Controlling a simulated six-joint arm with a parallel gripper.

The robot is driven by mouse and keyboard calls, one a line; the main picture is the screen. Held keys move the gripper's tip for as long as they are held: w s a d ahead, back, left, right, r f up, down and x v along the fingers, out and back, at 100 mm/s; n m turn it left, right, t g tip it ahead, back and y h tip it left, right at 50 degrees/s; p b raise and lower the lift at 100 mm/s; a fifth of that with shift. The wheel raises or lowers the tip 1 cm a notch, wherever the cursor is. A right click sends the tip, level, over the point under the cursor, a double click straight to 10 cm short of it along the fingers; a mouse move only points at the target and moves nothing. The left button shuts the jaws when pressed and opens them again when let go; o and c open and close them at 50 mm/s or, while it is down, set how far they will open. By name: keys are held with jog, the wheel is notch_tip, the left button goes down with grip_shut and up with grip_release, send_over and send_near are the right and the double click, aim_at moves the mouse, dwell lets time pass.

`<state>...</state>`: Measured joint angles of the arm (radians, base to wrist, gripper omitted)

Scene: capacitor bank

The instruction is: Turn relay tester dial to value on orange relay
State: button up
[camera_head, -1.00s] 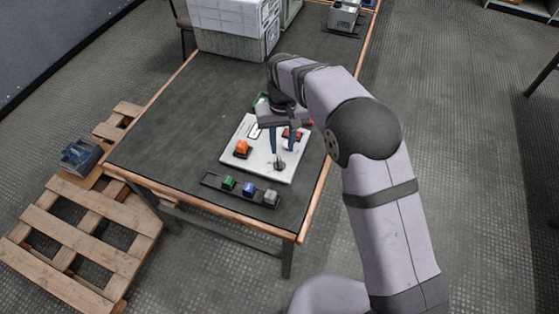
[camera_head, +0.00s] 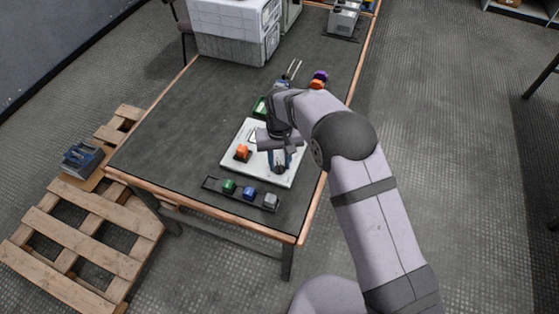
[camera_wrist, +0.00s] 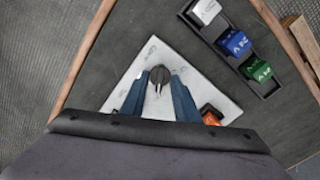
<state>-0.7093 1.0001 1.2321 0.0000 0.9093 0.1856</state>
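The white relay tester board (camera_head: 265,178) lies on the dark table. The orange relay (camera_head: 241,152) sits at its left side; in the wrist view it shows partly behind my right finger (camera_wrist: 210,116). The dark round dial (camera_wrist: 160,76) is near the board's front corner. My gripper (camera_head: 280,168) is down over the dial, its two blue fingers apart on either side of it. The wrist view shows the gripper (camera_wrist: 160,80) straddling the dial; I cannot tell whether the fingers touch it. The value on the relay is too small to read.
A black tray (camera_head: 208,181) in front of the board holds a green (camera_head: 229,186), a blue (camera_head: 249,193) and a grey relay (camera_head: 270,201). Orange and purple pieces (camera_head: 318,80) lie behind my arm. The table's left side is clear.

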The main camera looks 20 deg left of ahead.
jog(key=shift+f, duration=0.1)
grip_shut()
jog(key=shift+n, duration=0.4)
jog(key=n, duration=0.5)
jog(key=shift+b, duration=0.35)
jog(key=n, duration=0.5)
jog(key=shift+n, duration=0.4)
jog(key=n, duration=1.2)
jog(key=shift+n, duration=0.3)
